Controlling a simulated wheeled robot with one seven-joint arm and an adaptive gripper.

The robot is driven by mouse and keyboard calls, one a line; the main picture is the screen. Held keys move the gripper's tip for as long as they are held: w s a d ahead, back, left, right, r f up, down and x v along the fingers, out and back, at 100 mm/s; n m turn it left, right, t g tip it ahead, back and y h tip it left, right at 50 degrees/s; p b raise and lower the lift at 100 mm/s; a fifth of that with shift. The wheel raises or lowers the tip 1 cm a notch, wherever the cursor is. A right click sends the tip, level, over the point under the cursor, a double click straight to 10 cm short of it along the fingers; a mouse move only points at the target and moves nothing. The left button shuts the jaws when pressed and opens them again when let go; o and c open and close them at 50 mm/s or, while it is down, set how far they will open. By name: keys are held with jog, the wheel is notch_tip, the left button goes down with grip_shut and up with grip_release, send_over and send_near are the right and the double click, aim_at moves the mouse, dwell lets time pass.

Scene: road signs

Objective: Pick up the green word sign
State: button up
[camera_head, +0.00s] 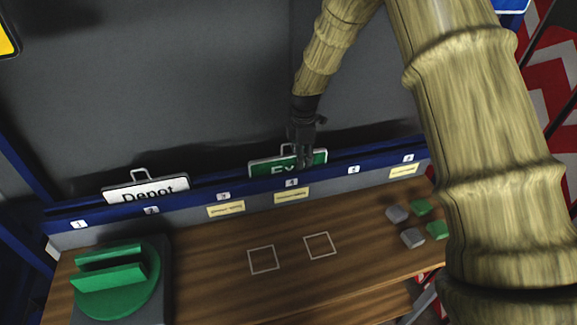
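The green word sign (262,169) stands in the blue rack at the slot numbered 4, with white letters starting "Ex" and a wire handle loop on top. My gripper (303,160) is dark and points down in front of the sign, covering part of its lettering and its middle. I cannot tell whether it touches the sign, or whether its fingers are open or shut.
A white "Depot" sign (146,190) stands in the rack near slot 2. A green holder (112,278) sits on the wooden table (205,290) at left. Grey blocks (412,238) and green blocks (421,207) lie at right. Two outlined squares mark the otherwise clear middle.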

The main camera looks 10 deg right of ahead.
jog(key=shift+w+f, duration=0.15)
jog(key=shift+f, duration=0.05)
grip_shut()
jog(key=shift+r, duration=0.1)
notch_tip(320, 180, up, 10)
jog(key=b, duration=0.4)
